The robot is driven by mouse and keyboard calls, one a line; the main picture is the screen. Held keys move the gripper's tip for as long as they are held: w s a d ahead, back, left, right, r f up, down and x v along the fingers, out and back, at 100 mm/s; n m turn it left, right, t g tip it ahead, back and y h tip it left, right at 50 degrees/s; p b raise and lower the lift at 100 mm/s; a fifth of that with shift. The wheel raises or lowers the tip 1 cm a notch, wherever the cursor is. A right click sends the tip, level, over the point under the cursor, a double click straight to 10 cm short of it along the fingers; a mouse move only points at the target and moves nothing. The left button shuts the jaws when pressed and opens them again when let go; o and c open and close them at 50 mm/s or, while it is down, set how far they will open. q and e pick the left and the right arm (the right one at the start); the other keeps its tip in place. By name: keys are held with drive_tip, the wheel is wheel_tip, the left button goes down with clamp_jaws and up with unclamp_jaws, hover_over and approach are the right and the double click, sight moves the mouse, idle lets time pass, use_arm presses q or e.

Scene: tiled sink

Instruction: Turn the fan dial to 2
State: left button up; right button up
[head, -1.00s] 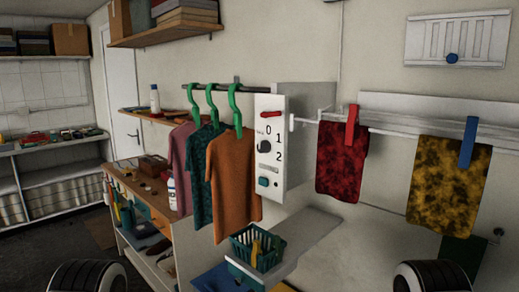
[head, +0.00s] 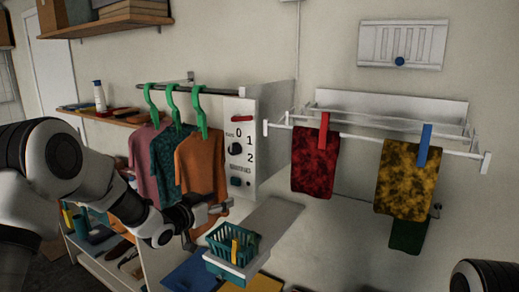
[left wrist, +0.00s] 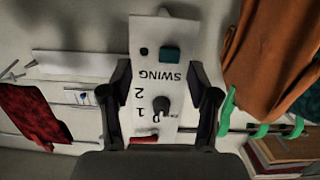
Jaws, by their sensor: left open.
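The fan dial (head: 235,149) is a small dark knob on a white panel (head: 230,106) with the numbers 0, 1 and 2 beside it. I cannot tell which number it points to. The panel also has a red switch (head: 242,119) above and a teal button (head: 235,181) below. My left gripper (head: 212,218) is open and empty, below the panel in front of the orange shirt. In the left wrist view the panel is upside down, and the dial (left wrist: 161,104) shows between the two spread fingers (left wrist: 163,108), apart from both. My right gripper is out of view.
Shirts on green hangers, including an orange shirt (head: 200,160), hang left of the panel. A teal basket (head: 222,242) stands on a ledge below. Red (head: 314,160) and yellow (head: 405,180) cloths hang on a rack to the right. A wooden shelf (head: 125,117) is at left.

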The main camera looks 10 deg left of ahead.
use_arm(q)
drive_tip(key=t+p, duration=0.1)
drive_tip(key=t, duration=0.1)
approach(232, 151)
drive_tip(key=p+x, duration=0.3)
drive_tip(key=x, duration=0.5)
drive_tip(key=shift+w+p, duration=0.4)
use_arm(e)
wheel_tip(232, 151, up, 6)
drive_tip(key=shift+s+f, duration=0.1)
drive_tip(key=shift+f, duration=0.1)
use_arm(q)
clamp_jaws()
